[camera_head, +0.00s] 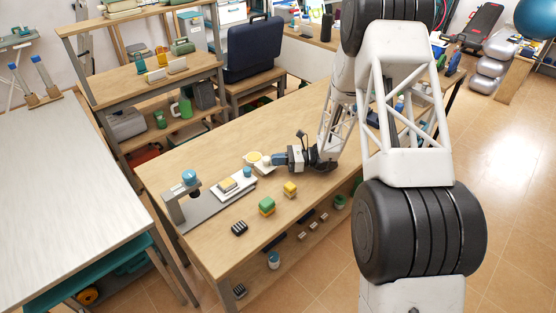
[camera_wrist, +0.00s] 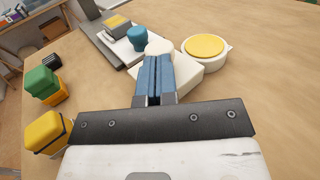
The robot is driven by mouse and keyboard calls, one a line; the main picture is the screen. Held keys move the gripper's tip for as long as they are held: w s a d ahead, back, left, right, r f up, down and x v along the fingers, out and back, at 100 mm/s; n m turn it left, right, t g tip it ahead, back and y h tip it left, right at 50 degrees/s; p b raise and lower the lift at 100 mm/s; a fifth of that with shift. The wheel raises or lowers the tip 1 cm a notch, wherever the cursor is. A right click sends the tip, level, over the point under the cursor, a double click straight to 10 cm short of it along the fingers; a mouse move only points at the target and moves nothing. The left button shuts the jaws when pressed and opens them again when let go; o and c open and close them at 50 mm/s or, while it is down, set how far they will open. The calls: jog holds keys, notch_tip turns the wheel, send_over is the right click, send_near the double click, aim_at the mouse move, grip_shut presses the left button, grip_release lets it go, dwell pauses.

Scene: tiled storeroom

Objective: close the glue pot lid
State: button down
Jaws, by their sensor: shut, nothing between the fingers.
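The glue pot (camera_wrist: 205,50) appears as a low, round, cream-white pot with a yellow disc inside its rim. It also shows on the workbench in the head view (camera_head: 255,158). A pale, angular piece (camera_wrist: 188,76) lies against its near side, partly behind my fingers; I cannot tell for sure whether it is the lid. A rounded pale part (camera_wrist: 158,47) shows just past my fingertips. My gripper (camera_wrist: 156,58) has its blue fingers together and empty, left of the pot and over the pale piece. Contact is unclear. It also shows in the head view (camera_head: 274,160).
A device on a grey base (camera_head: 205,209) with a blue knob (camera_wrist: 137,38) stands just left of my fingers. A green-and-yellow block (camera_head: 266,206), a yellow block (camera_head: 290,188) and a black item (camera_head: 239,228) stand nearer the front edge. Bench right of the pot looks clear.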

jog(key=w+a, duration=0.5)
jog(key=shift+w+a, duration=0.15)
jog(key=shift+w, duration=0.05)
jog(key=d, duration=0.4)
jog(key=w+d, duration=0.1)
jog(key=d, duration=0.9)
jog(key=shift+w, duration=0.25)
dwell(0.3)
